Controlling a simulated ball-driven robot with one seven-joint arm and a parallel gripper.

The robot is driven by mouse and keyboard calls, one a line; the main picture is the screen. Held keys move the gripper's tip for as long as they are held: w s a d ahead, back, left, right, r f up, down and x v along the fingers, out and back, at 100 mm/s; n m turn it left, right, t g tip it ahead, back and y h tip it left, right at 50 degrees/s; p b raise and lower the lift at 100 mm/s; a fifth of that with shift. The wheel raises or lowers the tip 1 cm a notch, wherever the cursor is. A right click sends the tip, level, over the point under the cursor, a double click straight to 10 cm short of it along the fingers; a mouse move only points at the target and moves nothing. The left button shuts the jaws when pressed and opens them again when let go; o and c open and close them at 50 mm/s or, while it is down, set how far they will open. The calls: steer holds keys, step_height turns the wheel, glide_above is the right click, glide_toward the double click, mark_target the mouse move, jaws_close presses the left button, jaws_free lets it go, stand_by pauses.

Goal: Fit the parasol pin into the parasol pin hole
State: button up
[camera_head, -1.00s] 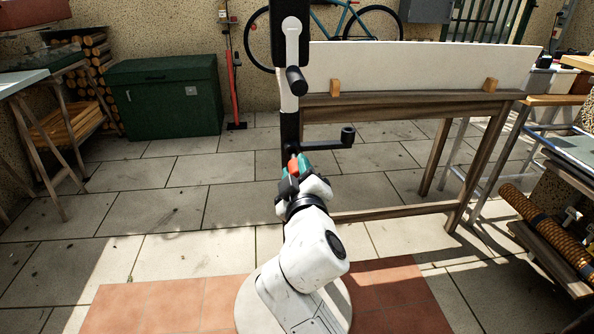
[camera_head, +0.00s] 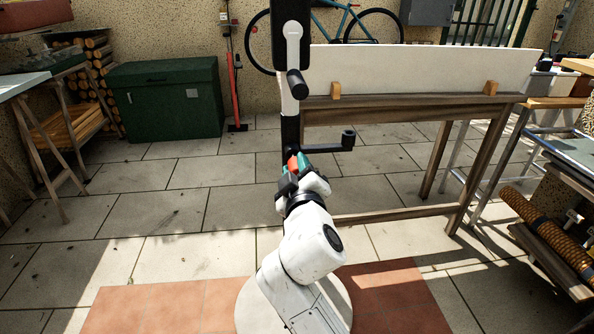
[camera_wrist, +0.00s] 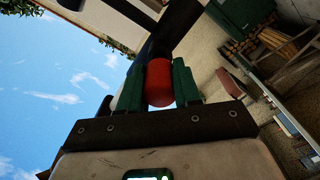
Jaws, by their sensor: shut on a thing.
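My gripper (camera_head: 296,167) is in front of the lower part of a dark upright post (camera_head: 290,130) in the head view. Its green fingers are shut on a red rounded piece, the parasol pin (camera_head: 292,163). The wrist view shows the red pin (camera_wrist: 159,82) squeezed between the two green fingers, with a dark shaft just beyond it. A black side arm (camera_head: 325,147) runs right from the post to an upright cup-like end (camera_head: 348,138). The pin's far end and the pin hole cannot be made out. I cannot tell whether the pin touches the post.
A wooden table (camera_head: 400,104) with a white panel (camera_head: 420,68) stands right behind the post. A green chest (camera_head: 167,98) and a trestle table (camera_head: 30,80) are at the left. A cluttered bench (camera_head: 570,150) is at the right. Paving at left is clear.

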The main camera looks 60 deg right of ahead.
steer(key=shift+x, duration=1.05)
steer(key=o, duration=1.1)
steer(key=v, duration=1)
steer(key=shift+s+a+p, duration=0.3)
steer(key=shift+p, duration=0.1)
steer(key=shift+f, duration=0.15)
